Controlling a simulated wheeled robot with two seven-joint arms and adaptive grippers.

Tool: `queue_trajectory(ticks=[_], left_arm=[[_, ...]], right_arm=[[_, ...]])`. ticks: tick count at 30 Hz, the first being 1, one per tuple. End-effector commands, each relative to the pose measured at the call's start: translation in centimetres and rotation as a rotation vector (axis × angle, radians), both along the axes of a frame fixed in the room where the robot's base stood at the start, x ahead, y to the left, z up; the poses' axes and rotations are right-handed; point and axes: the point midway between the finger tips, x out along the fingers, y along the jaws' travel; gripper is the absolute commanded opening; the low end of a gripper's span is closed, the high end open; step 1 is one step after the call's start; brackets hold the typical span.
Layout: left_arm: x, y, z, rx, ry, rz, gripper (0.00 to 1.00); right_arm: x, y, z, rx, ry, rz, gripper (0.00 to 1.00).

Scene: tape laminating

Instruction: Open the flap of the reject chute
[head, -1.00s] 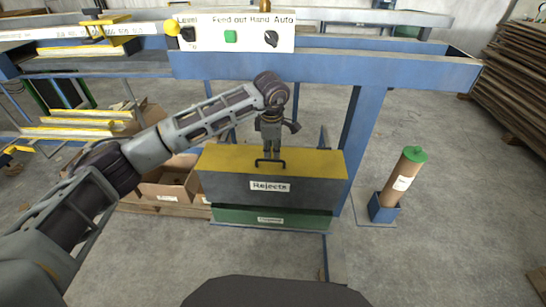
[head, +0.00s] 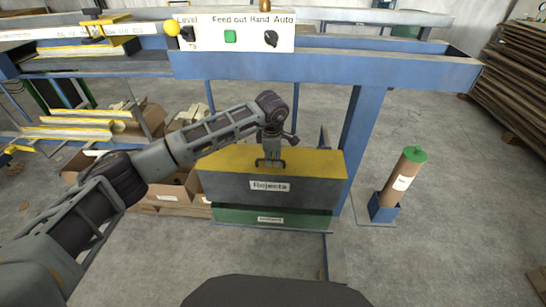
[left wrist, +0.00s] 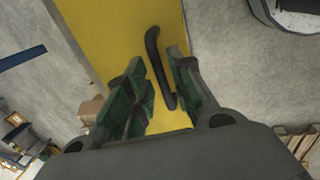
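The reject chute is a grey box (head: 225,189) labelled "Rejects" with a yellow flap (head: 320,161) on top. The flap lies flat and closed. A dark bar handle (left wrist: 154,52) stands on the flap; in the left wrist view it runs between the fingers of my left gripper (left wrist: 158,85). In the head view my left gripper (head: 270,160) points down at the handle near the flap's front edge. Its fingers are apart, one on each side of the handle, with a gap visible on the left side. My right gripper is not in view.
A green box (head: 300,220) sits under the reject box. A blue machine frame with a control panel (head: 236,33) stands above and behind. Cardboard boxes (head: 165,187) lie to the left. A brown tube in a blue holder (head: 384,208) stands to the right.

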Motion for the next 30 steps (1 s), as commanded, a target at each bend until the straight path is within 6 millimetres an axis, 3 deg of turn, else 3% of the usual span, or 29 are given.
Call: queue_trajectory(ticks=[1,4,30], left_arm=[[0.0,0.0,0.0,0.0,0.0,0.0,0.13],[0.0,0.0,0.0,0.0,0.0,0.0,0.0],[0.6,-0.1,1.1,-0.001,0.07,0.001,0.0]], right_arm=[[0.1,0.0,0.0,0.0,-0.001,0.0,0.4],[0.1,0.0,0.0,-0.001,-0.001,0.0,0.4],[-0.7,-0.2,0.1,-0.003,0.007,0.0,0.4]])
